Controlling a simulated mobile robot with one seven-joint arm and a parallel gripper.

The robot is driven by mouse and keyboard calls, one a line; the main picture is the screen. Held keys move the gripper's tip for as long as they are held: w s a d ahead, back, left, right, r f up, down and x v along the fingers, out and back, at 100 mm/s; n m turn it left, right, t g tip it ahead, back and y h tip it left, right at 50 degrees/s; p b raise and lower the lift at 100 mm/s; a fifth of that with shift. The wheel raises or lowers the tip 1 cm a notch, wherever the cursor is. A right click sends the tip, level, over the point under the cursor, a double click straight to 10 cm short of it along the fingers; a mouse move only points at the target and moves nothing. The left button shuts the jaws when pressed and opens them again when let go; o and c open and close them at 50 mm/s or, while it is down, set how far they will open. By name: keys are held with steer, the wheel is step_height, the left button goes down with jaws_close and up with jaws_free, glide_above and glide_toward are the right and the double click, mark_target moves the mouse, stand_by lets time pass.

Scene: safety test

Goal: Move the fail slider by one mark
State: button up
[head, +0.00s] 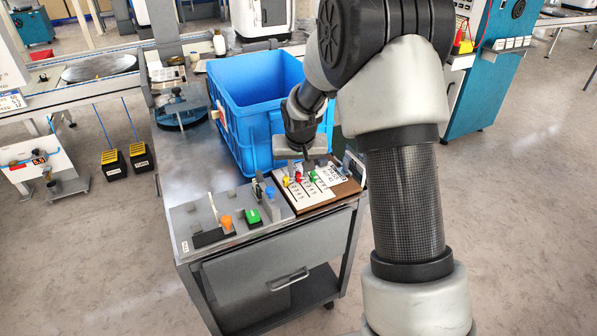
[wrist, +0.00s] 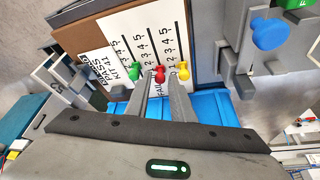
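The slider board (head: 322,190) is a white panel on a brown base near the cart's front edge. In the wrist view, the red fail slider knob (wrist: 159,73) sits at the low-number end of its black track, by a partly hidden FAIL label. A green knob (wrist: 134,68) is to its left and a yellow knob (wrist: 183,70) to its right, both near the same end. My gripper (wrist: 159,84) is open, its two fingertips close to the red knob, one on each side in the picture. Contact cannot be told. In the head view my gripper (head: 303,160) is just above the knobs.
A blue crate (head: 233,110) stands right behind the board.

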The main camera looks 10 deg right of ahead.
jaws_close()
steer(key=shift+s+d, duration=0.2)
steer(key=shift+s, duration=0.6)
jaws_free()
steer(key=shift+r, duration=0.15)
steer(key=d+p+v, duration=0.1)
steer(key=p+v, duration=0.3)
steer(key=v, duration=1.3)
steer(key=shift+a, duration=0.5)
steer(key=shift+s+r, duration=0.1)
